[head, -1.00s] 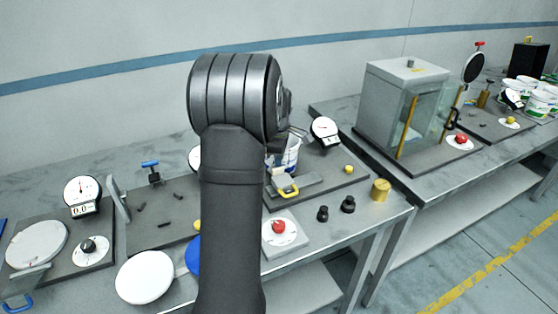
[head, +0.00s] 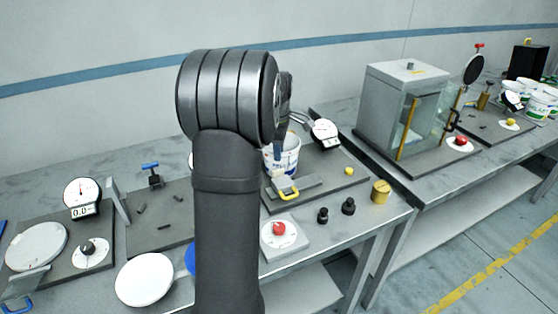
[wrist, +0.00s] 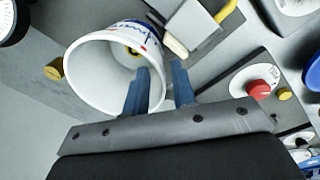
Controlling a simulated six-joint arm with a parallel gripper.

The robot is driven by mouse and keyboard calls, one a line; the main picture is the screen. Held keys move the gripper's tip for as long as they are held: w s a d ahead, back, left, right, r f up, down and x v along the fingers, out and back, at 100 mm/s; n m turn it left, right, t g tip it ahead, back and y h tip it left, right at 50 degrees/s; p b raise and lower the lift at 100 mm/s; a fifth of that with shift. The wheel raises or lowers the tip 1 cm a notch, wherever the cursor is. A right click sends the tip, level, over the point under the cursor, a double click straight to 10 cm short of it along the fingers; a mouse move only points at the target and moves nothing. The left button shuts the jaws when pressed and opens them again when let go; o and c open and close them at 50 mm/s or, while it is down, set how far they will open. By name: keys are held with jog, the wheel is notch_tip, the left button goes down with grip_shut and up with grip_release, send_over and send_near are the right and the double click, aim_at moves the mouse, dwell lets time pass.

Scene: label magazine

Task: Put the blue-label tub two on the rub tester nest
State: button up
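A white, open, empty-looking tub with blue lettering (head: 290,152) stands upright on the dark base plate of the middle station, behind a grey block with a yellow handle (head: 289,188). I take this station to be the rub tester; the tub hides any nest under it. In the wrist view the tub (wrist: 88,75) shows its open mouth. My gripper (wrist: 161,75) has its two blue fingers apart, one over the mouth, the other outside the wall, with the rim between them. A gap shows beside the outer finger. The arm partly hides the tub in the head view.
A dial gauge (head: 325,131) stands behind the tub. A red button box (head: 280,233), two black knobs and a brass weight (head: 381,191) are in front and right. A glass cabinet (head: 405,110) stands farther right. More tubs (head: 540,103) are at far right.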

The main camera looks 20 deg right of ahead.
aim_at(279, 166)
notch_tip(279, 166, up, 7)
jog(key=shift+s+a, duration=0.2)
jog(key=shift+s, duration=0.05)
jog(key=shift+f, duration=0.2)
jog(key=f, duration=0.8)
jog(key=w+f, duration=0.1)
jog(key=f, duration=0.3)
jog(key=shift+d+f, duration=0.3)
jog(key=shift+d, duration=0.05)
notch_tip(279, 166, up, 3)
jog(key=shift+r, duration=0.65)
